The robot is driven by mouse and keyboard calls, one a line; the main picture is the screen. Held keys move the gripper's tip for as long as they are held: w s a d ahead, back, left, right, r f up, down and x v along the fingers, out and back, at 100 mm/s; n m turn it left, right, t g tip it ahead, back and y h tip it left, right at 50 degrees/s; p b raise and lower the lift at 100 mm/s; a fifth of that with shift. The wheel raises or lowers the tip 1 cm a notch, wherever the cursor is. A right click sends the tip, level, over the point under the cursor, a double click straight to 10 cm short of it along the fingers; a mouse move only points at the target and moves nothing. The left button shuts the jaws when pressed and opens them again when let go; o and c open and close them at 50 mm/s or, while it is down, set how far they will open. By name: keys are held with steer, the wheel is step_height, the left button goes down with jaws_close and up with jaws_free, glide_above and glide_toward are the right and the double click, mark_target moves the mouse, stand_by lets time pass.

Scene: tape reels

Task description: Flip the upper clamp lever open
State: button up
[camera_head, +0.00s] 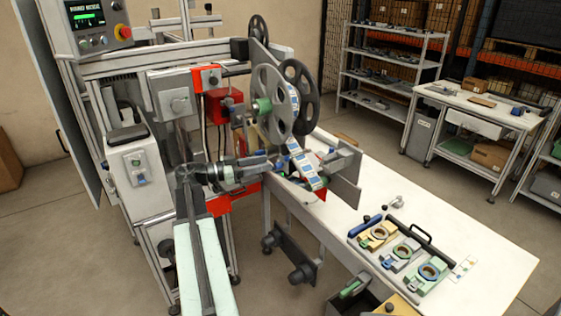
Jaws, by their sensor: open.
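The reel machine stands in the left half of the head view, with a large grey reel (270,85) and a dark spoked reel (299,95) on its front. A strip of printed labels (307,172) hangs down from the reels. A red block (207,78) sits high on the machine, left of the reels, and a red box (222,108) is just below it. Which small part is the upper clamp lever I cannot tell at this size. My gripper (277,164) is open beside the label strip, below the large reel. Its fingertips are small and partly lost against the machine.
A control panel (86,22) with a red button is at the upper left. A white bench (460,235) runs to the lower right, with several clamp-like fixtures (405,252) on it. Shelving (395,60) and a workbench (478,105) stand behind. Floor is free between the benches.

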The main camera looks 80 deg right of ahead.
glide_toward(298, 155)
steer(key=a+x, duration=0.1)
steer(key=x, duration=0.2)
steer(key=shift+s+d+f, duration=0.15)
steer(key=shift+s+d, duration=0.1)
steer(key=shift+d, duration=0.05)
jaws_close()
stand_by(1.1)
